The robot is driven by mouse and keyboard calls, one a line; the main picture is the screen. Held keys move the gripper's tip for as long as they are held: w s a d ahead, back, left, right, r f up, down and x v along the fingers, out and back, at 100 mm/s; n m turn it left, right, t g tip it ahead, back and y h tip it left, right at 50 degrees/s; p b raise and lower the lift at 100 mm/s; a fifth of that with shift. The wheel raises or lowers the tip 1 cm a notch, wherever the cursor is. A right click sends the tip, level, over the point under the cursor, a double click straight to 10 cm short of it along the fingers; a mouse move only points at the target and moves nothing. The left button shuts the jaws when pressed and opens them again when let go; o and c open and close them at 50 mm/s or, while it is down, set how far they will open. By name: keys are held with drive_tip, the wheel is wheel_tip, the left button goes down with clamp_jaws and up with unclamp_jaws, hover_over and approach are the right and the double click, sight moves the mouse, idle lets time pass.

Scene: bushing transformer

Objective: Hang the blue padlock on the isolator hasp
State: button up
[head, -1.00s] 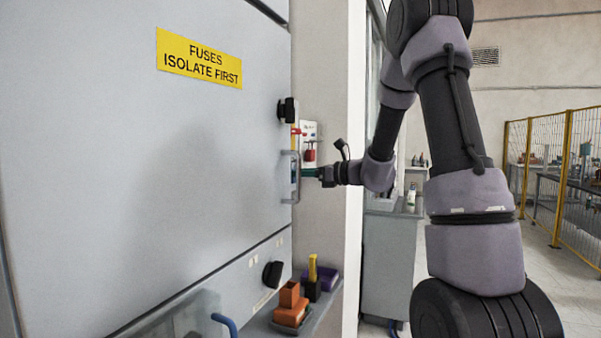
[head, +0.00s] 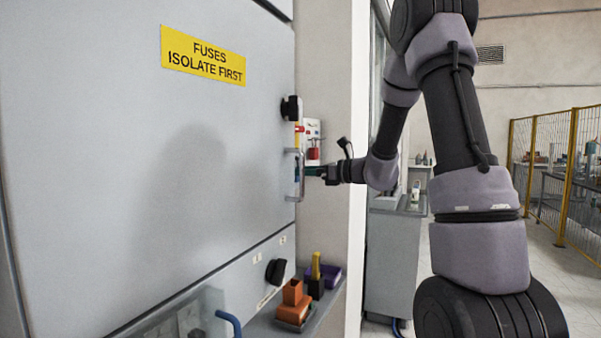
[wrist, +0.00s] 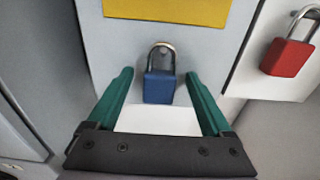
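The blue padlock (wrist: 159,87) is upright in the wrist view, against a grey panel below a yellow plate. Its shackle (wrist: 161,49) points up and surrounds a small dark part; I cannot tell whether this is the isolator hasp or whether the shackle is closed on it. My gripper (wrist: 159,75) is open, with a green finger on each side of the padlock and a visible gap to both. In the head view my gripper (head: 308,171) is at the cabinet's right edge, by the grey door handle (head: 300,178), which partly hides that spot.
A red padlock (wrist: 290,57) hangs on a white board just right; it also shows in the head view (head: 313,153). A black knob (head: 291,108) juts out above. A shelf (head: 262,327) below holds orange, yellow-and-black and purple items.

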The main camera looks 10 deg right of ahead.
drive_tip(key=f+v, duration=0.1)
drive_tip(key=v, duration=0.9)
drive_tip(key=s+a+n+g+h, duration=0.25)
drive_tip(key=s+a+n, duration=0.2)
drive_tip(key=s, duration=0.35)
drive_tip(key=s+a+n+g+h, duration=0.1)
drive_tip(key=s+a+n+g, duration=0.25)
drive_tip(key=s+n, duration=0.35)
drive_tip(key=s+d+r+n+t+h, duration=0.2)
drive_tip(key=s+d+n+t+h, duration=0.1)
drive_tip(key=s+d+n+h, duration=0.4)
drive_tip(key=s+n+h, duration=0.1)
drive_tip(key=s+n, duration=0.1)
drive_tip(key=s, duration=0.1)
drive_tip(key=shift+n, duration=0.35)
drive_tip(key=shift+s+d+r+h, duration=0.1)
drive_tip(key=shift+h, duration=0.15)
